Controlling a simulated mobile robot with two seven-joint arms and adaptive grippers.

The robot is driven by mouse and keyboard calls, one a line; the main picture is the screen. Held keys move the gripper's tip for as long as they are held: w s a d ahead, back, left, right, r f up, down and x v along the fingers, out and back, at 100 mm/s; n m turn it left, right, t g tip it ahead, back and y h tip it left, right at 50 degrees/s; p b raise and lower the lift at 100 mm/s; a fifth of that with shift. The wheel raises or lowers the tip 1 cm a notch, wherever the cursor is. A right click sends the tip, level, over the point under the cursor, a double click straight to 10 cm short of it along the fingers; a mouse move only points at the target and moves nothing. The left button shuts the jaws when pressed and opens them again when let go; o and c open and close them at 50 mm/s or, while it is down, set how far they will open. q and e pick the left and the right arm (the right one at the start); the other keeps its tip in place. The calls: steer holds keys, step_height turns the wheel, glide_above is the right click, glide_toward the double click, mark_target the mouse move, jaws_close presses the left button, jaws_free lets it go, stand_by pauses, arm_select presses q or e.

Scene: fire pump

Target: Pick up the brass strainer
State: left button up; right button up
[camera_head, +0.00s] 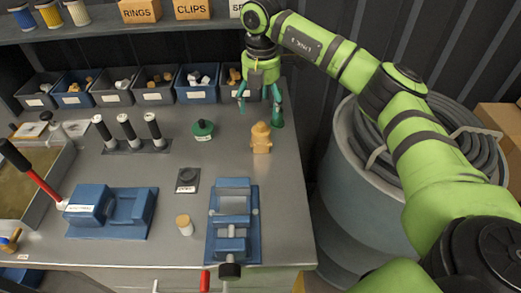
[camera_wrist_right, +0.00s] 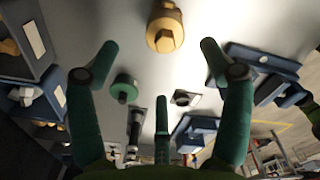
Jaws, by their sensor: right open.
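A brass-coloured fitting (camera_head: 261,139), which looks like the strainer, stands upright on the grey bench near its right edge. In the right wrist view it (camera_wrist_right: 166,27) shows at the top centre, just beyond the fingertips. My right gripper (camera_head: 260,108) points down behind it, above the back right of the bench. My left gripper is not in the head view.
A green round part (camera_head: 203,129) lies left of the fitting. A blue vice (camera_head: 233,220) stands in front. Several small bins (camera_head: 153,96) line the back under a shelf (camera_head: 130,27). A grey drum (camera_head: 345,205) with coiled hose stands right of the bench. Bare bench surrounds the fitting.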

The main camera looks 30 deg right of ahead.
mark_target(261, 124)
steer(key=f+p, duration=0.1)
steer(key=f, duration=0.1)
steer(key=f+p, duration=0.1)
steer(key=f, duration=0.1)
steer(key=f+p, duration=0.1)
steer(key=f, duration=0.1)
steer(key=shift+s+a+f, duration=0.15)
steer(key=shift+s+f, duration=0.05)
steer(key=shift+s, duration=0.2)
steer(key=shift+w+f, duration=0.1)
steer(key=shift+f, duration=0.3)
steer(key=shift+c, duration=1.3)
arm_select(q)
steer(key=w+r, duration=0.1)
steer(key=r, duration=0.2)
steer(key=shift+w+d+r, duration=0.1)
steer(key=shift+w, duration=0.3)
arm_select(e)
jaws_close()
